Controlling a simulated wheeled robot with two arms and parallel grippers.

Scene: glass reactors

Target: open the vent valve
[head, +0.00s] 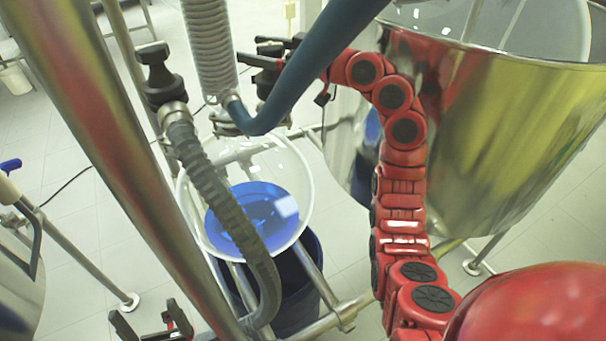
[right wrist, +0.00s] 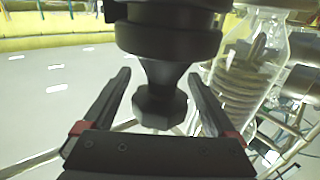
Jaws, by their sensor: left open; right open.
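The black valve (head: 158,78) with its faceted knob stands at the upper left in the head view, above a grey ribbed hose. In the right wrist view the knob (right wrist: 160,106) lies in line with the gap between my fingers. My right gripper (head: 248,50) is open and empty, pointing left towards the valve, with a visible gap between them in the head view. Its fingertips also show in the right wrist view (right wrist: 159,72), one on each side of the knob. My left gripper (head: 142,311) is open and empty at the bottom left, far below the valve.
A ribbed vertical tube (head: 210,45) and a blue-grey pipe (head: 310,70) stand close to my right gripper. A glass vessel with blue liquid (head: 250,215) sits below. A large metal vessel (head: 500,130) is at the right. A thick steel post (head: 110,150) crosses the left.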

